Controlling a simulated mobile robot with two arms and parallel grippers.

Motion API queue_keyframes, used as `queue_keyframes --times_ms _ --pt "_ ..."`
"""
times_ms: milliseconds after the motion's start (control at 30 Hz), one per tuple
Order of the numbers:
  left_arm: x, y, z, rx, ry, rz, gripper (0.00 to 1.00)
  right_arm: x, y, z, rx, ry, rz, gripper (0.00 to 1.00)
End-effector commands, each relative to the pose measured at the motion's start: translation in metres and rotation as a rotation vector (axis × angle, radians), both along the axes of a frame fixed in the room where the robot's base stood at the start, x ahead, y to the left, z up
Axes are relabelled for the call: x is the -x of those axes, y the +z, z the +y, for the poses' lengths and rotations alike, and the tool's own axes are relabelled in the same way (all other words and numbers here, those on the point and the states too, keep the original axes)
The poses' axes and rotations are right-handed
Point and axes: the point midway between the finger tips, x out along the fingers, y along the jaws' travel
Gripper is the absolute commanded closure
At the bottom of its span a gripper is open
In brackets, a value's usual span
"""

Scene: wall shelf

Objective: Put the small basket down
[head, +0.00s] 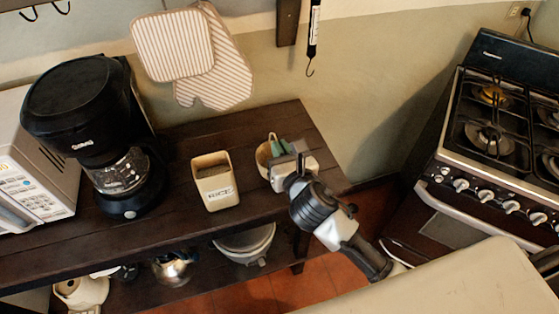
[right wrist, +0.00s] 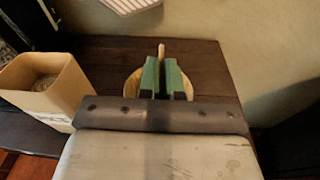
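The small basket (head: 263,157) is a pale round container at the right end of the dark wooden shelf top, partly hidden behind my right gripper (head: 283,148). In the right wrist view, the basket (right wrist: 132,84) shows on both sides of the green fingers, and a thin pale upright part of it, like a handle or rim, stands between the two fingertips (right wrist: 162,68). The fingers are close together on that part. I cannot tell whether the basket's bottom touches the wood. My left gripper is not in view.
A beige square RICE canister (head: 214,185) stands just left of the basket. A black coffee maker (head: 105,130) and a microwave (head: 35,165) are further left. Oven mitts (head: 215,60) hang above. A stove (head: 490,150) stands right, beyond a gap. Bare wood (head: 290,118) lies behind the basket.

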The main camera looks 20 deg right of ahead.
Motion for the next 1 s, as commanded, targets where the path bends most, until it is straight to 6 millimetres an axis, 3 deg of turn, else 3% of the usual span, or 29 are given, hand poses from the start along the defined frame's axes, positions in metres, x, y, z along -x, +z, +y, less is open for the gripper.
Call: queue_keyframes --times_ms 300,700,733,867,1000 --pt "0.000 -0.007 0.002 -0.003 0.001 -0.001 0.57 -0.001 -0.038 0.002 -0.003 -0.001 0.002 1.00" --pt "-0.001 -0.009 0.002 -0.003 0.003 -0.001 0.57 -0.001 -0.044 0.002 0.001 0.001 -0.001 1.00" --pt "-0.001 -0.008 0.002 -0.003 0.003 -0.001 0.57 -0.001 -0.043 0.002 0.001 0.001 -0.001 0.91" --pt "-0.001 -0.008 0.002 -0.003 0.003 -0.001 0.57 -0.001 -0.043 0.002 0.000 0.001 0.000 0.71" --pt "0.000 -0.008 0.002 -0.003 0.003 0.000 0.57 -0.001 -0.043 0.002 0.000 0.001 0.000 0.70"
